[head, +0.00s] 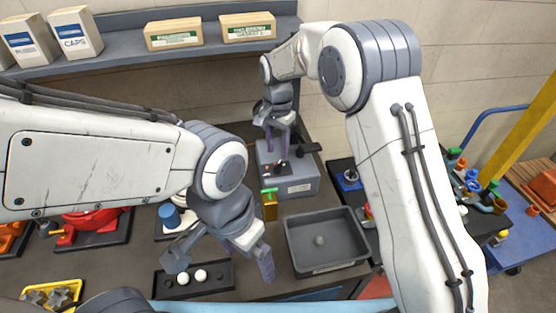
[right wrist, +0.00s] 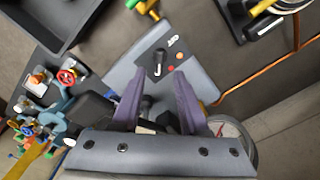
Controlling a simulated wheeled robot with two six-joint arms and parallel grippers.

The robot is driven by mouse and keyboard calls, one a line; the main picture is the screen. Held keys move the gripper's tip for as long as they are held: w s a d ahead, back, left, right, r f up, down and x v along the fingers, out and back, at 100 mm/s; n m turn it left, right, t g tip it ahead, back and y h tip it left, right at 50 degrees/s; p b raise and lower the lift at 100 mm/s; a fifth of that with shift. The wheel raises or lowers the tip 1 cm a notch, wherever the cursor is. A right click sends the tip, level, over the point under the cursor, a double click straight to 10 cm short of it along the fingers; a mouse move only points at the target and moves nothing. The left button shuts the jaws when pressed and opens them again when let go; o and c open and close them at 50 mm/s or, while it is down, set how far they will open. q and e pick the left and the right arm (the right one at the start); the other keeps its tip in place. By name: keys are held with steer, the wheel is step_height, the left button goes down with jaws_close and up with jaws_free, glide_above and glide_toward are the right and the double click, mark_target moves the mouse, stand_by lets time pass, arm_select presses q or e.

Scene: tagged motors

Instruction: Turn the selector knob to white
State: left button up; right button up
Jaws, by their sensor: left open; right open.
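A grey control box (head: 300,186) stands at the back of the bench in the head view. Its dark panel carries a black selector knob (right wrist: 158,62), clearest in the right wrist view, with a pale mark on it. Red and orange dots and small white markings sit beside the knob; which position it points to is hard to tell. My right gripper (head: 277,150) is above the box, pointing down. In the right wrist view its open fingers (right wrist: 157,88) straddle the line to the knob, apparently without touching it. My left gripper (head: 222,262) is open and empty over the front of the bench.
A grey tray (head: 328,268) is in front of the box. A black holder (head: 215,283) with white balls lies below my left gripper. A yellow bin (head: 52,292) and red part (head: 95,222) are at left. A shelf (head: 130,50) with boxes runs behind.

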mark_target(277, 164)
steer(key=shift+r+b, duration=0.35)
steer(key=shift+r, duration=2.35)
